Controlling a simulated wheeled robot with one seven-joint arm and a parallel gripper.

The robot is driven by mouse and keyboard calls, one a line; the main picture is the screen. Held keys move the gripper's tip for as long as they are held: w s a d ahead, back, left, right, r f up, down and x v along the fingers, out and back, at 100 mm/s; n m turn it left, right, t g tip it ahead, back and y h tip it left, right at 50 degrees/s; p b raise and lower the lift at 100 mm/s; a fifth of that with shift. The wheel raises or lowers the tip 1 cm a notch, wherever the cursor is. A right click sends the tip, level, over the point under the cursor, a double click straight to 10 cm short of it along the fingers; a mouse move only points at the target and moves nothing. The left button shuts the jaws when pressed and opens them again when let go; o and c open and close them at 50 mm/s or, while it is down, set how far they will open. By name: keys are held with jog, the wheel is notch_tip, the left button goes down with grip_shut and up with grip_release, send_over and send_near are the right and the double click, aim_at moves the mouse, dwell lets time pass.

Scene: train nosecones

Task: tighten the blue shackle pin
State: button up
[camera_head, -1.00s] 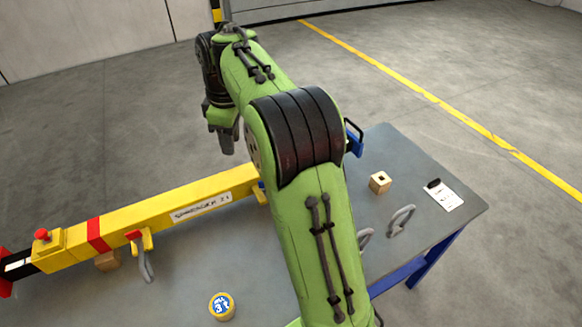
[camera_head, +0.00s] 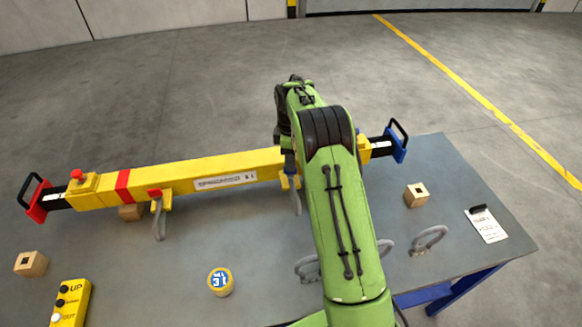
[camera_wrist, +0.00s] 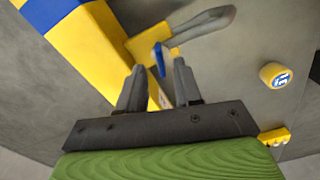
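The yellow spreader beam (camera_head: 206,173) lies across the table. A grey shackle (camera_head: 297,201) hangs from its right-hand yellow lug (camera_head: 284,183), partly behind my arm. In the wrist view the shackle (camera_wrist: 205,22) shows beyond my fingers, with a small blue pin tab (camera_wrist: 159,61) beside a yellow tip (camera_wrist: 176,52). My gripper (camera_wrist: 157,76) is open, its two fingers apart and pointing at the blue tab, which shows between the fingertips. I cannot tell whether either finger touches it. In the head view my gripper (camera_head: 288,165) is mostly hidden at the beam.
Another shackle with a red pin (camera_head: 157,215) hangs at left. Loose shackles (camera_head: 428,240), wooden blocks (camera_head: 416,195), a round yellow-blue item (camera_head: 220,282), a yellow button box (camera_head: 70,302) and a paper tag (camera_head: 487,225) lie on the grey table (camera_head: 130,270).

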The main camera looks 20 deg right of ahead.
jog(key=shift+f, duration=1.55)
jog(key=shift+a, duration=0.1)
jog(key=shift+c, duration=0.5)
grip_shut()
